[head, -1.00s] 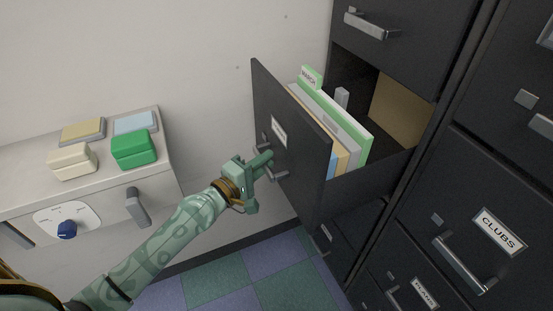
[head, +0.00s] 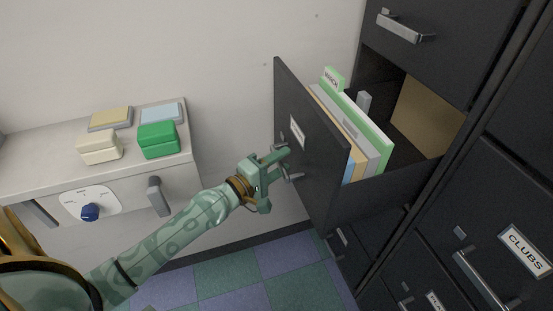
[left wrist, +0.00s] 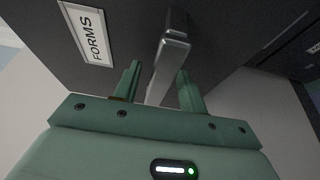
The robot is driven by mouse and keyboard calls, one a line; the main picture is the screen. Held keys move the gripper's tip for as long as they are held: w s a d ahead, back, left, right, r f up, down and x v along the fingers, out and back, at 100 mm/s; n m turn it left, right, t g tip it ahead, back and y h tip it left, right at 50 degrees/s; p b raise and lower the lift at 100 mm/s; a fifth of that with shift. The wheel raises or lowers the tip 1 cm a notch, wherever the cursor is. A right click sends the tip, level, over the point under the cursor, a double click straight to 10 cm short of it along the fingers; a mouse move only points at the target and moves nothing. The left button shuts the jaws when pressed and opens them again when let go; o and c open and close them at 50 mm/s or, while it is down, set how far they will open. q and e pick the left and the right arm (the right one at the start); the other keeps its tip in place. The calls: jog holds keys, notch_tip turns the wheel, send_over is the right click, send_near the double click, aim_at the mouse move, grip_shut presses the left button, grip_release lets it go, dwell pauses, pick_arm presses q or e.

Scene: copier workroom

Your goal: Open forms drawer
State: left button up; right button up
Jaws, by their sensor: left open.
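The forms drawer (head: 312,150) is a dark drawer standing pulled out from the cabinet, with folders (head: 350,125) and a green tab inside. Its label (left wrist: 88,34) reads FORMS in the left wrist view. Its metal handle (left wrist: 172,50) lies between the fingers of my left gripper (left wrist: 160,85) in that view. My left gripper is open at the drawer's front and also shows in the head view (head: 277,170). I cannot tell whether a finger touches the handle. My right gripper is not in view.
A grey cabinet (head: 60,165) at left carries a green box (head: 158,140), a cream box (head: 100,147) and paper trays. The dark cabinet's CLUBS drawer (head: 490,220) is closed at right. Checkered floor (head: 235,280) is free below the open drawer.

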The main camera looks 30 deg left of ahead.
pick_arm(q)
jog(key=b+v, duration=0.4)
jog(key=v, duration=1.2)
jog(key=shift+s, duration=0.15)
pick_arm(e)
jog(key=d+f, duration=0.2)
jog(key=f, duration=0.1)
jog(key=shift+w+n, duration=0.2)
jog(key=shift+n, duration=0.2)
